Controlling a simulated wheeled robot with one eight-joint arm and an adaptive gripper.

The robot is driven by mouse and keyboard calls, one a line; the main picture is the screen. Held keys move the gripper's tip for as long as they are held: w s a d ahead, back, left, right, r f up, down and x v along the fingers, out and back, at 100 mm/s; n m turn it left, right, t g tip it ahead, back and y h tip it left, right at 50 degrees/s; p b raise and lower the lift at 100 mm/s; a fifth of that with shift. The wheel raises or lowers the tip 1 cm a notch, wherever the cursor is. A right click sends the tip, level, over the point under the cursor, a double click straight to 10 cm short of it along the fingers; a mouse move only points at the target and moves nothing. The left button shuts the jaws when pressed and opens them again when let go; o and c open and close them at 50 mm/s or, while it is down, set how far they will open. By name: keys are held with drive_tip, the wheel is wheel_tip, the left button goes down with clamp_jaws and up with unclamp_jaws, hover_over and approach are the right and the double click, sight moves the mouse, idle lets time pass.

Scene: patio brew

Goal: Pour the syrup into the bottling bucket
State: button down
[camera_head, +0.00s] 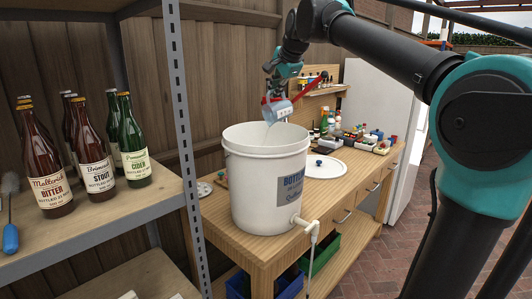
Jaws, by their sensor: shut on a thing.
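The white bottling bucket (265,185) stands on the wooden workbench, open at the top, with a label on its front and a tap (304,222) low on its right side. My gripper (279,94) is above the far rim of the bucket. It is shut on a small pale blue-grey jug (279,111) with dark marks on its side. The jug is tilted over the bucket's mouth. I cannot make out syrup in the jug or a clear stream. The bottom of the bucket's inside is hidden by its near wall.
A metal-framed shelf (110,212) with several brown and green bottles stands at the left. On the bench (230,231) lie a white round lid (325,167) and, farther back, small jars and bottles. A white fridge (372,97) stands behind. Brick floor is clear at the right.

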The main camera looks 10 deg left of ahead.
drive_tip(key=shift+s+a+n+t+h, duration=0.5)
drive_tip(key=shift+s+a+t+h, duration=0.2)
drive_tip(key=shift+s+a+h, duration=0.2)
drive_tip(key=shift+w+d+m+g+y, duration=0.3)
drive_tip(key=shift+w+d+y, duration=0.2)
drive_tip(key=shift+w+d, duration=0.1)
drive_tip(key=shift+w, duration=0.1)
